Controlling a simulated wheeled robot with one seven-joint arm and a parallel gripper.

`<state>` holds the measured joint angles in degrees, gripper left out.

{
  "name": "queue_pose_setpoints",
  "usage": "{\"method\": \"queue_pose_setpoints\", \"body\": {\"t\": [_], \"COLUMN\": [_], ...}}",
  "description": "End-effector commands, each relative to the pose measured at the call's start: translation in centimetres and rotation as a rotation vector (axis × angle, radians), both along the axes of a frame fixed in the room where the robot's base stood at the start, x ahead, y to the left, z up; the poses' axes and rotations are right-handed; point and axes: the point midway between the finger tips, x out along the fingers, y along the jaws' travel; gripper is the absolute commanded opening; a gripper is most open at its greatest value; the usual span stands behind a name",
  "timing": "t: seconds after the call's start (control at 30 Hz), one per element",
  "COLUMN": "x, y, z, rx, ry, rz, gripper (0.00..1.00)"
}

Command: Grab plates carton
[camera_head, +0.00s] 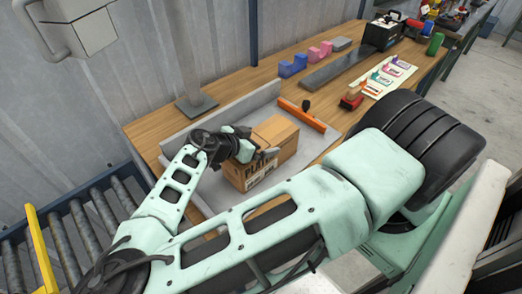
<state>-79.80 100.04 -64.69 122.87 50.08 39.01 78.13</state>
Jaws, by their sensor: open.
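The plates carton (272,141) is a brown cardboard box with dark lettering on its near side. It stands on a grey metal tray or plate (318,147) on the wooden workbench. My gripper (254,147) is at the carton's left top edge, with its fingers over or against that side. The jaws are open; whether they touch the carton cannot be told. My pale green arm hides part of the bench in front of the carton and the gripper's far side.
An orange bar tool (303,116) lies behind the carton. Pink and blue blocks (300,63), a dark flat bar (340,68) and a red stamp-like item (352,97) are farther back. A roller conveyor (80,232) with a yellow rail is at left. A grey post (186,60) stands on the bench.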

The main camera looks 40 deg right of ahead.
Motion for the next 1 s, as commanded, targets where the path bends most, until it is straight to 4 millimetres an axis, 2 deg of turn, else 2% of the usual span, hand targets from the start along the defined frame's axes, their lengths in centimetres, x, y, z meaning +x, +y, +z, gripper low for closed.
{"method": "queue_pose_setpoints", "body": {"t": [0.03,0.3,0.33,0.67,0.77,1.0], "x": [0.0,0.0,0.0,0.0,0.0,0.0], "y": [0.0,0.0,0.0,0.0,0.1,0.1], "z": [0.0,0.0,0.1,0.9,2.1,6.4], "rx": [0.0,0.0,-0.002,-0.001,0.001,0.002], "ry": [0.0,0.0,-0.001,-0.004,-0.003,-0.004], "rz": [0.0,0.0,0.0,-0.002,-0.002,-0.001], "gripper": [0.97,0.22,0.2,0.2,0.2,0.2]}}
